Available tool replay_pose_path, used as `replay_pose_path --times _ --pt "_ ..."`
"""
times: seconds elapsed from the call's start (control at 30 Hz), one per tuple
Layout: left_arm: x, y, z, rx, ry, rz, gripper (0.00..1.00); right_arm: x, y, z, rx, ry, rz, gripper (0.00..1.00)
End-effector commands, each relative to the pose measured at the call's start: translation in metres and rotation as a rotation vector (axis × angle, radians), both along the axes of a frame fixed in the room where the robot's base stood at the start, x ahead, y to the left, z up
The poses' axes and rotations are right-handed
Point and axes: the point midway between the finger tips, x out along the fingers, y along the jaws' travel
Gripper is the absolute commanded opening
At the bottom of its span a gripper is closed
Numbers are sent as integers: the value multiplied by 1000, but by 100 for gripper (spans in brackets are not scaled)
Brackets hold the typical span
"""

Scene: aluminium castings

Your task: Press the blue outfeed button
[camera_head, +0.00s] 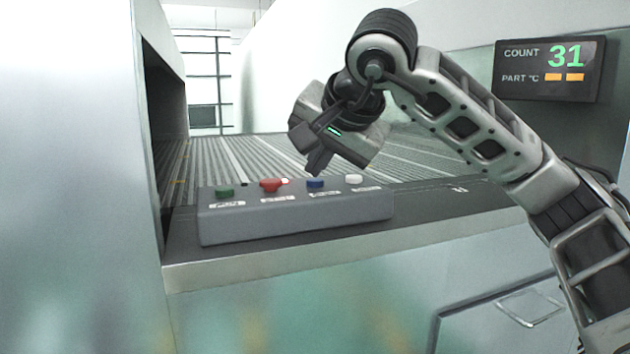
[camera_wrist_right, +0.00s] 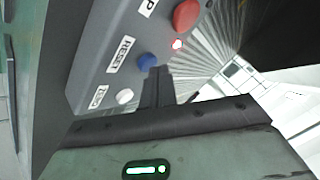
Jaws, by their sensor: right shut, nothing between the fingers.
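The blue button (camera_head: 316,183) is third from the left on a grey button box (camera_head: 300,222), between a red button (camera_head: 270,185) and a white button (camera_head: 353,179). My right gripper (camera_head: 315,172) is shut and empty, pointing down with its tips just above the blue button. In the right wrist view, the blue button (camera_wrist_right: 147,61) lies right beside the fingertips (camera_wrist_right: 160,72), and the label by it looks to read RESET. I cannot tell whether the tips touch it. My left gripper is not in view.
A green button (camera_head: 224,192) is at the box's left end. The box stands on the front ledge of a ribbed conveyor (camera_head: 260,150) that runs out of a machine opening at left. A display (camera_head: 549,69) on the right wall shows COUNT 31.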

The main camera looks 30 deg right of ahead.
Motion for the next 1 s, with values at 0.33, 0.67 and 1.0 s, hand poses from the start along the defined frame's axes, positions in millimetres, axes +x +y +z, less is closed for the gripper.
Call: replay_pose_path --times 0.33,0.67,1.0 --pt "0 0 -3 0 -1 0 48 0 0 -5 0 0 0 0" --pt "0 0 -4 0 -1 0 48 0 0 -7 0 1 0 0" --pt "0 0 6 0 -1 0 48 0 0 3 0 1 0 0"
